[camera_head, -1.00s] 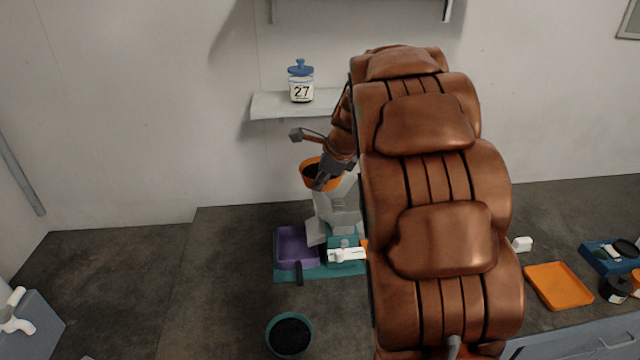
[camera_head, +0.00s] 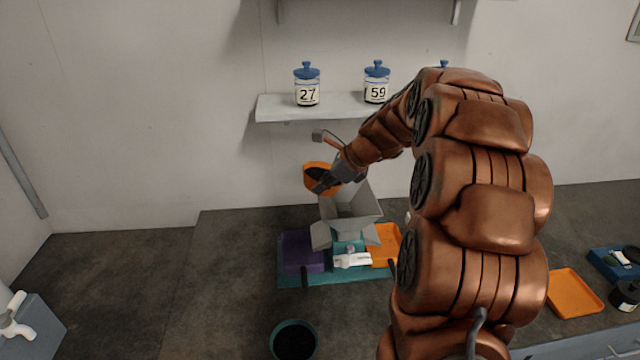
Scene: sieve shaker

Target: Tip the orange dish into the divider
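The orange dish (camera_head: 319,177) holds dark material and is tilted above the back left of the grey divider hopper (camera_head: 351,204). My gripper (camera_head: 326,184) is shut on the dish's right side; the fingertips partly overlap it. The divider stands on a teal base, with grey chutes at its sides. A purple tray (camera_head: 301,252) lies under the left chute and an orange tray (camera_head: 384,246) under the right one. I cannot see any material falling into the hopper.
A teal bowl of dark material (camera_head: 294,340) stands in front. Jars labelled 27 (camera_head: 307,86) and 59 (camera_head: 376,83) stand on a wall shelf (camera_head: 272,107) behind. An empty orange tray (camera_head: 573,292) lies at right.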

